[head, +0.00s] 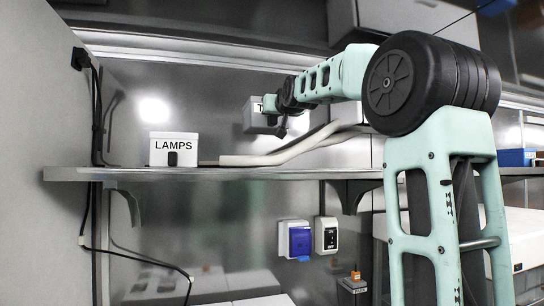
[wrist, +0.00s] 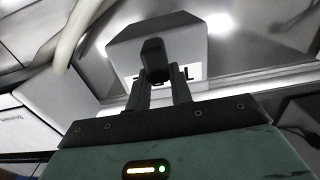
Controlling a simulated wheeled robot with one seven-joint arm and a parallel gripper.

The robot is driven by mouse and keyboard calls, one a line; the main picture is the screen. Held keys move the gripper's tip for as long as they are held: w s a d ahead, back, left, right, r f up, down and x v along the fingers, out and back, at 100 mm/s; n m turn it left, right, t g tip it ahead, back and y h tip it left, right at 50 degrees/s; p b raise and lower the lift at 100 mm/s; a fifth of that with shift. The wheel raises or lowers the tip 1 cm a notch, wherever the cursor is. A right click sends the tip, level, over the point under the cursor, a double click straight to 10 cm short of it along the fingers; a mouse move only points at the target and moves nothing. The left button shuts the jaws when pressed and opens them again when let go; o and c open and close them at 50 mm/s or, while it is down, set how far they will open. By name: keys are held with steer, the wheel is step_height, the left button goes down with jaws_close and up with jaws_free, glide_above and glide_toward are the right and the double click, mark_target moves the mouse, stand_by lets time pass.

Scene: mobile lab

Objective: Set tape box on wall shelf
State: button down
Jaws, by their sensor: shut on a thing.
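A light grey box (head: 256,122) with a label starting with "T" is above the wall shelf (head: 210,174) in the head view. The rest of its label is hidden behind my gripper (head: 277,107). In the wrist view, my gripper (wrist: 162,88) is shut on the dark handle on the front of the box (wrist: 185,42). The box is clear of the shelf surface in the head view, with a gap below it.
A white box marked LAMPS (head: 174,149) stands at the left of the shelf. Pale tubes (head: 280,155) lie on the shelf to its right, below the held box. Black cables (head: 96,120) hang at the left. A blue socket (head: 294,240) and a switch (head: 326,235) are under the shelf.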

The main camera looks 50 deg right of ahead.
mark_target(276, 122)
step_height(276, 122, down, 3)
steer(key=shift+s+d+f, duration=0.1)
steer(key=shift+d, duration=0.05)
steer(key=shift+f, duration=2.1)
step_height(276, 122, down, 6)
steer(key=b, duration=0.3)
steer(key=shift+r+b, duration=0.25)
steer(key=shift+b, duration=0.1)
steer(key=shift+r, duration=0.1)
steer(key=c, duration=1.3)
jaws_free()
steer(key=shift+o, duration=0.2)
